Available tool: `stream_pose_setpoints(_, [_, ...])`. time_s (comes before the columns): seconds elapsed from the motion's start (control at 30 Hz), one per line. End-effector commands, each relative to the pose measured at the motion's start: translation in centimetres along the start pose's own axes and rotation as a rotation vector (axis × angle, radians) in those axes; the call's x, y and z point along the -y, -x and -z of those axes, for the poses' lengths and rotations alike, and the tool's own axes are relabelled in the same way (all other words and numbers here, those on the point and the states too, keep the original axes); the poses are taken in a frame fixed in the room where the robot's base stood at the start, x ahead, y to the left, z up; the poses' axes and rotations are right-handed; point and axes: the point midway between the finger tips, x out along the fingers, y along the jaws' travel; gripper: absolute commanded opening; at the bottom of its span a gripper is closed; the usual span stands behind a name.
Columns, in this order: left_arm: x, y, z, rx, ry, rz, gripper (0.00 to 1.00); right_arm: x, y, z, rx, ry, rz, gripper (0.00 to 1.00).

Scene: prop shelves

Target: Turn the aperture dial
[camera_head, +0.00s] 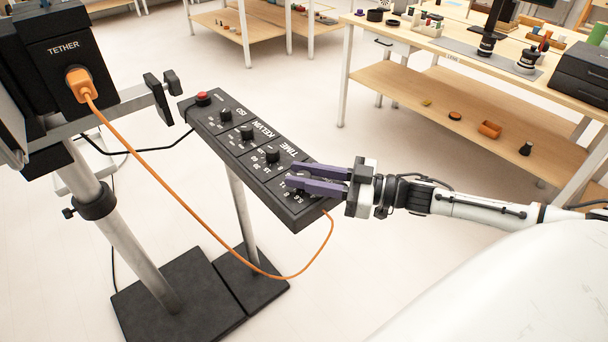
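A long dark control panel (223,148) stands on a post, tilted, with a row of dials labelled ISO, KELVIN and TIME. The aperture dial is at its near end, beside printed numbers such as 5.6 and 11 (297,197). My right gripper (291,175) reaches in from the right, its two purple fingers slightly apart over that end. The dial is mostly hidden between and under the fingertips. I cannot tell whether the fingers press on it or stand clear around it. My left gripper is not in view.
A red button (202,98) and the other dials, such as the TIME dial (272,156), lie along the panel. A tether box (66,50) on a stand is at left, with an orange cable (160,152) looping below the panel. A wooden shelf table (460,100) stands behind.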

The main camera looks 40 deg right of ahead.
Motion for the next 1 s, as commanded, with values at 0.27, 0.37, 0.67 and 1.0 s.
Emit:
stream_pose_setpoints(0.27, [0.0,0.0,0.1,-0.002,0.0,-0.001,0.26,0.0,0.0,0.0,-0.001,0.0,-0.001,0.44])
stream_pose_setpoints(0.37, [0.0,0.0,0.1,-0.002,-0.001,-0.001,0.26,0.0,0.0,0.0,-0.001,0.0,-0.001,0.44])
stream_pose_setpoints(0.67, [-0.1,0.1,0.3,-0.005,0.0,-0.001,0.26,0.0,2.6,-0.1,0.006,-0.002,-0.001,0.44])
stream_pose_setpoints(1.0, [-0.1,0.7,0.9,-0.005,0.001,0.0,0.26,0.0,8.1,0.0,0.003,-0.001,-0.001,0.44])
